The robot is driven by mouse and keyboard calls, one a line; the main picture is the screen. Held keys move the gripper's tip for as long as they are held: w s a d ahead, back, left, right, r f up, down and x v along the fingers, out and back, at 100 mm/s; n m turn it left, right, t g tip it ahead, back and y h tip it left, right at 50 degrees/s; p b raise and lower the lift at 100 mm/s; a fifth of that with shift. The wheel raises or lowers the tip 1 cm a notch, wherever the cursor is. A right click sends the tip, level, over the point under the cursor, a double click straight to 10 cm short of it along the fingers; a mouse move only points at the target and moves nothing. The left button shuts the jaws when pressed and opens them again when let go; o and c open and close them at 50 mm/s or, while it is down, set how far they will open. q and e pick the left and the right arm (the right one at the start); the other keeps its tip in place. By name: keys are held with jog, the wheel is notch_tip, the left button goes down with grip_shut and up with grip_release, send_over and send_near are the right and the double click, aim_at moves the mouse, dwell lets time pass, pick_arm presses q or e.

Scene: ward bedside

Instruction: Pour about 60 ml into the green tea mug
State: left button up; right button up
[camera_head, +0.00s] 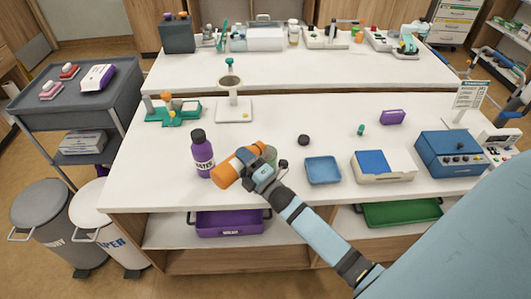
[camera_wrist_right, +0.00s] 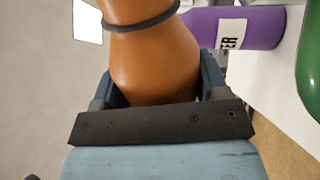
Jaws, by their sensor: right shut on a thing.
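My right gripper (camera_head: 256,172) is shut around an orange bottle-like container (camera_head: 228,171) and holds it tilted near the front of the white counter. In the right wrist view the orange container (camera_wrist_right: 155,60) fills the space between the fingers, with a dark ring around its narrower part. A green curved surface (camera_wrist_right: 310,75) shows at the right edge of the wrist view. I cannot see any liquid flowing. My left gripper is not in view.
A purple bottle (camera_head: 202,158) with a dark cap and a WATER label stands just left of the orange container. A blue tray (camera_head: 322,171), a white box with a blue top (camera_head: 383,166) and a blue device (camera_head: 449,152) stand to the right. The counter's middle is mostly clear.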

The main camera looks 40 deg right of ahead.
jog(key=shift+r+m+p, duration=0.3)
jog(key=shift+r+m, duration=0.05)
jog(key=shift+m, duration=0.15)
dwell(1.5)
jog(key=shift+f, duration=0.15)
jog(key=r+n, duration=0.1)
jog(key=n, duration=0.1)
jog(key=shift+n, duration=0.3)
jog(key=shift+s+a+f+n+y+b, duration=0.1)
jog(key=shift+a+f+n+y+b, duration=0.15)
jog(key=shift+n, duration=0.25)
jog(key=shift+a+f+n+y+b, duration=0.1)
jog(key=shift+f+n+y+b, duration=0.05)
jog(key=shift+n+y, duration=0.3)
jog(key=shift+r, duration=0.1)
jog(key=shift+a+f+n, duration=0.15)
jog(key=shift+f+n, duration=0.05)
jog(key=shift+n, duration=0.25)
jog(key=shift+n+g, duration=0.4)
jog(key=shift+n, duration=0.3)
jog(key=shift+r+y, duration=0.1)
jog(key=shift+y, duration=0.3)
